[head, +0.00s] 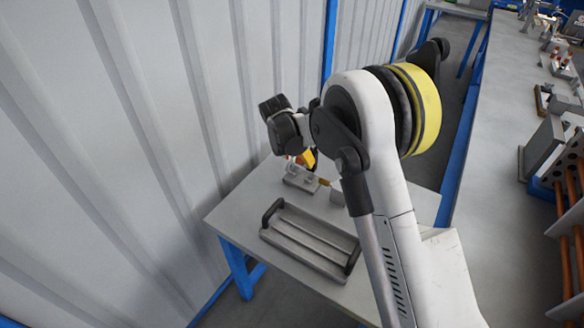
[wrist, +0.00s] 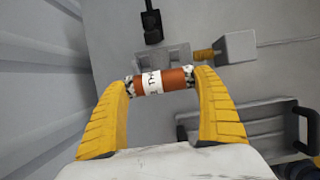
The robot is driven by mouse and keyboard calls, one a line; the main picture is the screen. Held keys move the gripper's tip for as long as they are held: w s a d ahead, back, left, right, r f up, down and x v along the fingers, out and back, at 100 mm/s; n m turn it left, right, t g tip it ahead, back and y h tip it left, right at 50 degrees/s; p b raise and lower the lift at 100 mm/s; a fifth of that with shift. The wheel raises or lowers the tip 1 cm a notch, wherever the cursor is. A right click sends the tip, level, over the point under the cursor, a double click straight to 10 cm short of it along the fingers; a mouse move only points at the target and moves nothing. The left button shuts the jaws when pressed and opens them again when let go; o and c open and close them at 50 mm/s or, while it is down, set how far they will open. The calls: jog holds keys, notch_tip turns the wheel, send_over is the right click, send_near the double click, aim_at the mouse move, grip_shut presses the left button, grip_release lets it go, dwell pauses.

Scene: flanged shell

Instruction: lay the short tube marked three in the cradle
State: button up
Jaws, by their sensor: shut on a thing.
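The short tube (wrist: 165,82) is orange-brown with a white label; the lettering on it is too small to read surely. My gripper (wrist: 162,84) has its yellow fingers shut on the tube's two ends, and the tube lies crosswise between them. A grey block that looks like the cradle (wrist: 177,53) shows just beyond the tube in the wrist view, partly hidden by it. In the head view this block (head: 300,180) stands on the small table, with my gripper (head: 308,160) close above it and mostly hidden by my arm. I cannot tell whether the tube touches the block.
A grey tray (head: 310,240) with dark handles lies on the table (head: 228,212) in front of the block. A grey block with a copper-coloured end (wrist: 236,47) stands to the right in the wrist view. A ribbed wall (head: 130,130) is close on the left.

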dwell(0.4)
jog(key=b+x, duration=0.6)
jog(key=x, duration=0.2)
jog(key=shift+d+f, duration=0.1)
jog(key=shift+f, duration=0.05)
jog(key=shift+o, duration=0.2)
jog(key=shift+b+x, duration=0.5)
jog(key=shift+x, duration=0.25)
jog(key=shift+s+d, duration=0.1)
jog(key=shift+f, duration=0.1)
jog(key=o, duration=1.3)
jog(key=shift+d, duration=0.15)
jog(key=shift+c, duration=0.2)
